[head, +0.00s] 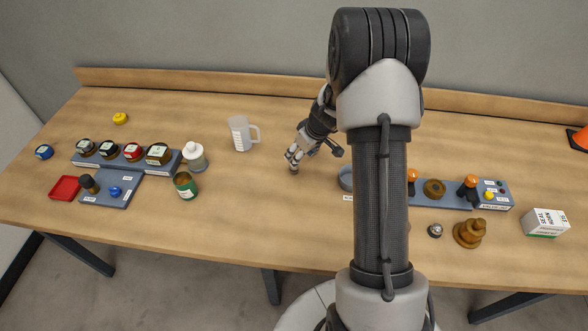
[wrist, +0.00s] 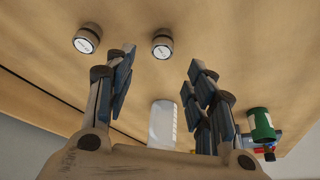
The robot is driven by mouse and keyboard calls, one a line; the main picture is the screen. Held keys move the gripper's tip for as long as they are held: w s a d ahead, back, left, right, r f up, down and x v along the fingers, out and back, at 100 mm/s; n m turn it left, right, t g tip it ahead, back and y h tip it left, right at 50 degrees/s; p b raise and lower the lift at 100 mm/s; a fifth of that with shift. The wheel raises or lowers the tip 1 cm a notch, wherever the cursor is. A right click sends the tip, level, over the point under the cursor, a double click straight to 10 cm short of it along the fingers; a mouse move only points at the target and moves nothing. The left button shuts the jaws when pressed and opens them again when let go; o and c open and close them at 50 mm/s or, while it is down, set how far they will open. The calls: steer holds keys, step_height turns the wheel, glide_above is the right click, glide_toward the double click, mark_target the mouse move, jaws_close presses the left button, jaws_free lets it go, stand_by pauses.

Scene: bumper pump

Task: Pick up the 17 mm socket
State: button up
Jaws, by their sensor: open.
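Two short dark metal cylinders with white labels on top, which look like sockets, stand on the table in the wrist view: one at the upper left (wrist: 87,40) and one at the upper middle (wrist: 162,45). The labels are too small to read, so I cannot tell which is the 17 mm socket. My gripper (wrist: 160,78) is open, with nothing between its fingers; the middle cylinder shows beyond the gap between them. In the head view my gripper (head: 294,156) is low over the middle of the table, and my arm hides part of the tabletop.
A clear measuring jug (head: 238,134) stands behind and left of my gripper. To the right are a blue-grey tray (head: 459,201), a brown stacked part (head: 469,234) and a white box (head: 545,224).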

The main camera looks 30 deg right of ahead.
steer(key=x, duration=0.3)
steer(key=shift+a, duration=0.1)
steer(key=b+x, duration=0.1)
steer(key=x, duration=0.4)
steer(key=shift+s+f, duration=0.1)
steer(key=shift+f, duration=0.15)
steer(key=shift+c, duration=0.4)
jaws_close()
steer(key=shift+r, duration=0.15)
